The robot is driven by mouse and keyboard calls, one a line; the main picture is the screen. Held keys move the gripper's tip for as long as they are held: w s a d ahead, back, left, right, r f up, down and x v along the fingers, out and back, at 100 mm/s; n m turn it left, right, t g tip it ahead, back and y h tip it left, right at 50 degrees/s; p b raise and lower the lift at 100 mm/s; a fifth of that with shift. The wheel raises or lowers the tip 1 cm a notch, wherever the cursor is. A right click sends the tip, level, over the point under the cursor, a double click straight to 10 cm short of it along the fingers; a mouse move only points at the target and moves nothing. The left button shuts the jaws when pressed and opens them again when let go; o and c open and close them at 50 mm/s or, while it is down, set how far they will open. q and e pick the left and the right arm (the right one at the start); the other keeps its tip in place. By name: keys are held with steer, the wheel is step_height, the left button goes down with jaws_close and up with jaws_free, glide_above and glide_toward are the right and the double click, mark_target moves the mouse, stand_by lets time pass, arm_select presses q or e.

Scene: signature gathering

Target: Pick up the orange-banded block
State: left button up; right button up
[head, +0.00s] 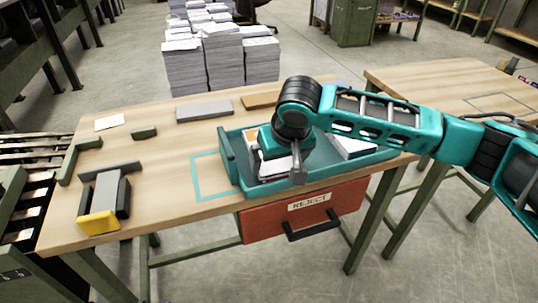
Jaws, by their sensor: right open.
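A teal tray (315,178) stands on the wooden table, with white paper blocks inside. A small orange patch beside white shows at the tray's left inner side, on what looks like the orange-banded block (250,138); my right gripper hides much of it. My right gripper (284,166) is open and points down into the left part of the tray. One dark finger shows in front of the white paper; the other is hard to make out. I cannot tell whether the fingers straddle or touch the block. My left gripper is not in view.
Another white block (352,146) lies in the tray's right part. A red REJECT drawer (272,220) hangs below. A grey fixture with a yellow end (98,222) stands at the left. Flat grey (204,110) and brown (260,100) pieces lie behind the tray. A teal outline (205,192) marks bare table.

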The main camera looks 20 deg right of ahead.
steer(key=shift+w+f, duration=0.1)
steer(key=shift+c, duration=0.7)
steer(key=c, duration=0.8)
